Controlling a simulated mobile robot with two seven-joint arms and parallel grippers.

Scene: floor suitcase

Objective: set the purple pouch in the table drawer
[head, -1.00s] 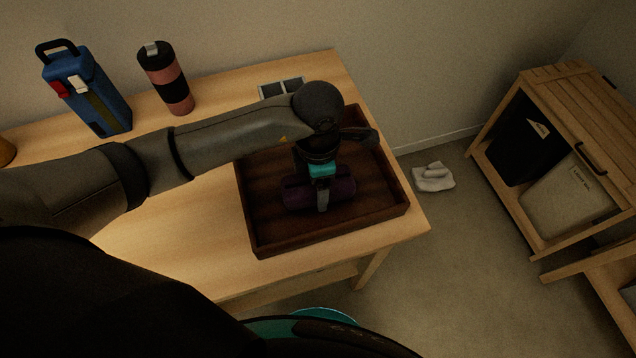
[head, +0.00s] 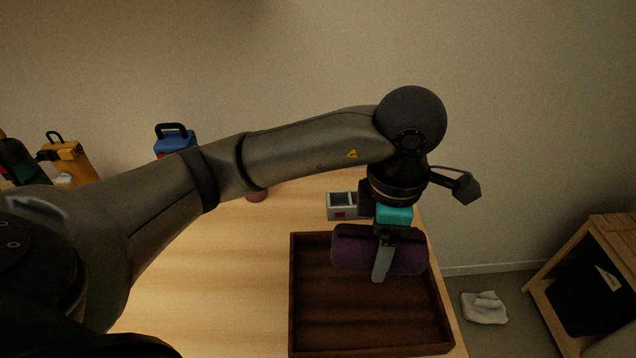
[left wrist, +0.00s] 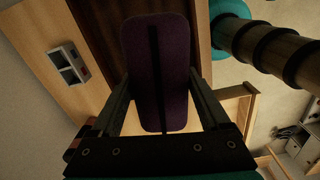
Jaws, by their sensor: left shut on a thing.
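The purple pouch (head: 350,250) hangs in my left gripper (head: 382,262), above the back part of a dark wooden tray on the table. My left gripper is shut on the pouch, with a finger on each side of it. In the left wrist view the pouch (left wrist: 175,60) lies lengthwise between the two fingers (left wrist: 158,88), a dark band along its middle. The table drawer is not clearly seen in the head view. A light wooden frame (left wrist: 238,103) shows past the table edge in the left wrist view; I cannot tell whether it is the drawer. My right gripper is out of view.
The dark tray (head: 292,300) looks empty below the pouch. A small grey divided box (head: 342,206) stands behind it. A white cloth (head: 484,308) lies on the floor beside a wooden cabinet (head: 610,245).

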